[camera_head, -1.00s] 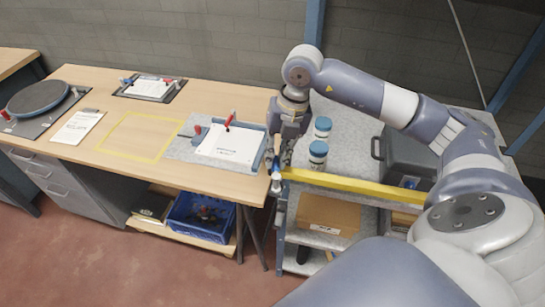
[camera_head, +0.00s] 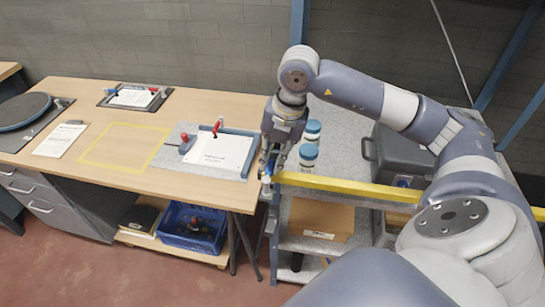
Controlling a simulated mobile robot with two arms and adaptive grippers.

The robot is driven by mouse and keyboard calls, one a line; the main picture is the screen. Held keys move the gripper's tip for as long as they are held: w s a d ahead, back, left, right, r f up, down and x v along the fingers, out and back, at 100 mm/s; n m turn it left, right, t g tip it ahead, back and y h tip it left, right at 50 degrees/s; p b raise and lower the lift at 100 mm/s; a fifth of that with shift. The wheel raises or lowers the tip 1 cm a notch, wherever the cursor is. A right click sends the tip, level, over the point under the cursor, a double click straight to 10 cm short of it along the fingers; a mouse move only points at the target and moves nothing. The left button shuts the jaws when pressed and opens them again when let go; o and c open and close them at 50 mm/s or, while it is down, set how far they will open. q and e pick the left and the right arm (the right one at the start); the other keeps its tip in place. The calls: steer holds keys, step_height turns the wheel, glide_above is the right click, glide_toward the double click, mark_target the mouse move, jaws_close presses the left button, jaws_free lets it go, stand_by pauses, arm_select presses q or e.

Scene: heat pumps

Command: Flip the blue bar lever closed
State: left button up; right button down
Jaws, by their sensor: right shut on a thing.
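The blue bar lever (camera_head: 266,180) is at the left end of a yellow bar (camera_head: 345,185), at the front left corner of a grey cart. My right gripper (camera_head: 268,169) points down over that end of the bar and is shut on the lever. The fingers hide part of the lever, and its exact angle is too small to tell. The yellow bar runs level across the cart's front to the right, where my arm covers it. My left gripper is not in view.
Two blue-capped jars (camera_head: 308,154) stand on the cart just behind the bar. A dark case (camera_head: 395,155) is to their right, with a cardboard box (camera_head: 322,217) below. A wooden workbench (camera_head: 120,165) with a clamped white sheet (camera_head: 217,153) adjoins on the left.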

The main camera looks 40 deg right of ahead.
steer(key=c, duration=1.6)
jaws_free()
steer(key=shift+o, duration=0.2)
step_height(320, 180, up, 12)
steer(key=s+d, duration=0.1)
steer(key=s, duration=0.1)
steer(key=shift+d, duration=0.3)
steer(key=shift+f, duration=0.1)
